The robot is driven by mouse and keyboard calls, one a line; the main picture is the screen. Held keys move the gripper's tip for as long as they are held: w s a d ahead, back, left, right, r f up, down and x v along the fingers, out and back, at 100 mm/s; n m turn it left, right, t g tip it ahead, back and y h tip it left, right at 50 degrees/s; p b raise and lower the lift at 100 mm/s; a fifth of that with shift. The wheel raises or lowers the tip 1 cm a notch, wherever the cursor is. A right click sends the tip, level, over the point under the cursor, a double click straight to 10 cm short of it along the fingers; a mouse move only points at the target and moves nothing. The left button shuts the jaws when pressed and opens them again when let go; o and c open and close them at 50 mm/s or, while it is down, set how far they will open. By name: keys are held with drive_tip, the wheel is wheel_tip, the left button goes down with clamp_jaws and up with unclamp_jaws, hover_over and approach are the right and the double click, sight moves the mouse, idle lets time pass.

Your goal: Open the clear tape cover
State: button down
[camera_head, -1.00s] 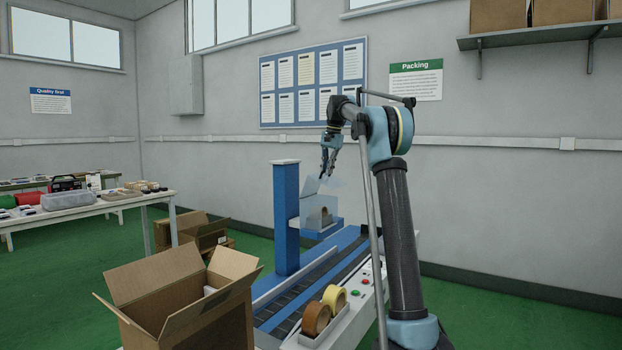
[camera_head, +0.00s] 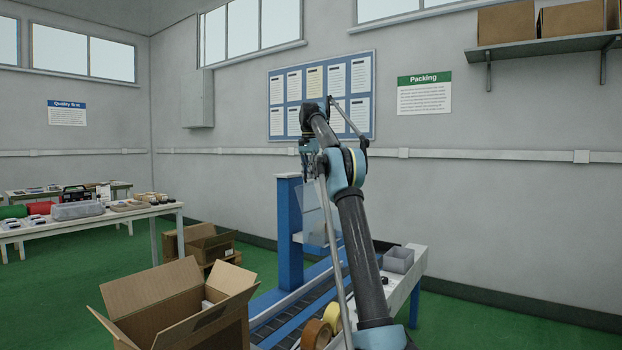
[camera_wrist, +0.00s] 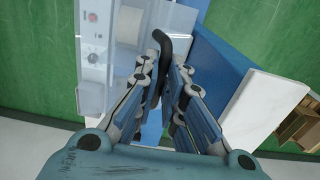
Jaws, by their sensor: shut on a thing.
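The clear tape cover (camera_head: 314,217) is a see-through panel on the blue packing machine, right of its blue column (camera_head: 289,215). It stands steeply tilted, with its upper edge near my gripper. My gripper (camera_head: 309,174) is above it in the head view, partly hidden by my arm. In the wrist view my gripper (camera_wrist: 163,75) is shut on a black curved handle (camera_wrist: 164,45), which passes between the fingers. The handle's join with the cover is hidden by the fingers.
An open cardboard box (camera_head: 180,310) stands in front of the machine. Tape rolls (camera_head: 317,333) sit at its near end, and a grey bin (camera_head: 398,260) stands on its right side. In the wrist view, a control panel (camera_wrist: 94,60) lies left of the fingers.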

drive_tip(key=shift+w+a+f, duration=0.15)
drive_tip(key=shift+w+a, duration=0.6)
drive_tip(key=shift+w, duration=0.1)
drive_tip(key=c, duration=1.7)
unclamp_jaws()
drive_tip(key=shift+w+f, duration=0.1)
drive_tip(key=shift+a, duration=0.15)
